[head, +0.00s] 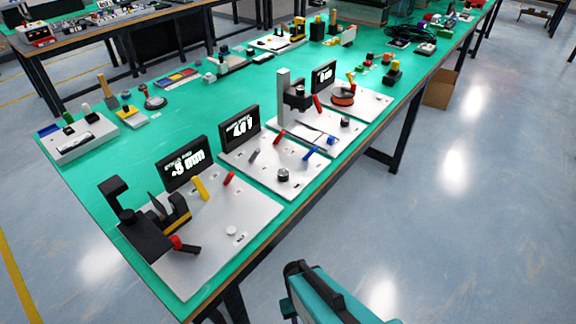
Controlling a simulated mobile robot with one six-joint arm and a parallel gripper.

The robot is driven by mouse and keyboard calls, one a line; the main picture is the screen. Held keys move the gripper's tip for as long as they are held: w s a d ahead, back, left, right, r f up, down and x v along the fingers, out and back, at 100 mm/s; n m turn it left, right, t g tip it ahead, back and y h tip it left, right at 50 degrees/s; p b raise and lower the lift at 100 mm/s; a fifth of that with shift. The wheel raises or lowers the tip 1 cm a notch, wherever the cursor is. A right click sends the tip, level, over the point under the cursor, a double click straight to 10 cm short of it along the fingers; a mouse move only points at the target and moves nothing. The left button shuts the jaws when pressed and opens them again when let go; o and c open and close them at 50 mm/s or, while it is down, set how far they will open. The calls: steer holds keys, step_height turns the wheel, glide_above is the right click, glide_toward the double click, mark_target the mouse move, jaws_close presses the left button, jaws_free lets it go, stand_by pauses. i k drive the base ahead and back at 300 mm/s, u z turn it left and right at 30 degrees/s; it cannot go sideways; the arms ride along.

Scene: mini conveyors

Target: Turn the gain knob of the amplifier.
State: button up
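No panel carries a label I can read as amplifier or gain. The middle white panel (262,158) has a black display (239,128) with white digits and a round black knob (283,175) near its front edge. The near-left panel (215,225) has a display (184,163) and a small white round knob or button (231,231). My gripper is not in view. Which way any knob points is too small to tell.
The panels stand along the front edge of a long green-topped table (115,185). A black clamp-like fixture (130,215) rises on the near-left panel. Open floor (490,200) lies right of the table.

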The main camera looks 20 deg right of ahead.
mark_target(283, 174)
steer(key=z, duration=0.1)
steer(key=k, duration=2.2)
steer(key=u, duration=0.7)
steer(key=i, duration=1.05)
steer(key=u, duration=0.05)
